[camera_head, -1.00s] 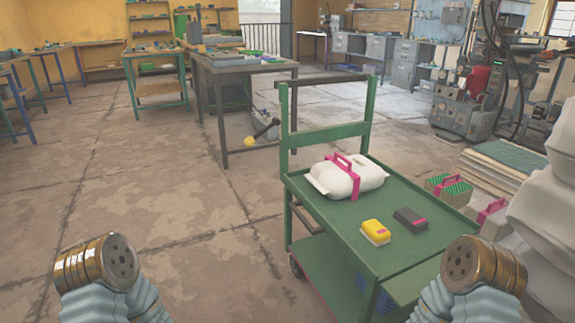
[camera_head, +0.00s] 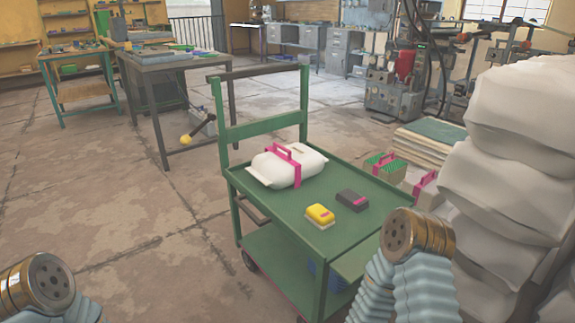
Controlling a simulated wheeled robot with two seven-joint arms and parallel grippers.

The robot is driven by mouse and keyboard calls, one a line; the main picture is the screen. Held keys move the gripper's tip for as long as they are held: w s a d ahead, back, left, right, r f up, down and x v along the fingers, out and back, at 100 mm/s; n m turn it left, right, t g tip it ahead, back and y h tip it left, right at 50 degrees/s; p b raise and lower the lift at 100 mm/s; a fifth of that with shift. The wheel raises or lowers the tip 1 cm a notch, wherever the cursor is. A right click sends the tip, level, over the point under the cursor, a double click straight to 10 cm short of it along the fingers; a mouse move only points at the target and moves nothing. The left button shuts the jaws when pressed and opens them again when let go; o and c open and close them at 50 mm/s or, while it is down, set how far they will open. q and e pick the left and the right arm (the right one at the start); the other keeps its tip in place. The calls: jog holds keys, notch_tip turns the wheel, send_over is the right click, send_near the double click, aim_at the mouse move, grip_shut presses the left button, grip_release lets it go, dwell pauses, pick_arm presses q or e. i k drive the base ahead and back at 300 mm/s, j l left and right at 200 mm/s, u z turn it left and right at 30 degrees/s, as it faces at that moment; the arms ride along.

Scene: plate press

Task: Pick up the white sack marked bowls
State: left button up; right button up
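A white sack (camera_head: 288,170) with a pink strap and handle lies on the green top tray of a cart (camera_head: 310,240). No lettering can be read on it, so I cannot tell whether it is the one marked bowls. Large plain white sacks are stacked at the right (camera_head: 500,170). My left and right arms show at the bottom left and bottom right as pale blue bellows with round brass-coloured ends. No gripper fingers show on either arm. Neither arm touches the sack.
A yellow brush-like block (camera_head: 320,215) and a dark grey block (camera_head: 352,200) lie on the tray. Boxes with pink handles (camera_head: 385,168) stand behind the cart. A dark table (camera_head: 165,62) stands further back. The floor left of the cart is open.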

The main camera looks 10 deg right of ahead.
aim_at(282, 167)
jog(key=z, duration=0.95)
jog(key=j+z, duration=0.4)
jog(key=i+j+z, duration=0.1)
jog(key=j+z, duration=0.65)
jog(key=k+j+z, duration=0.1)
jog(key=z, duration=0.25)
jog(key=j, duration=0.1)
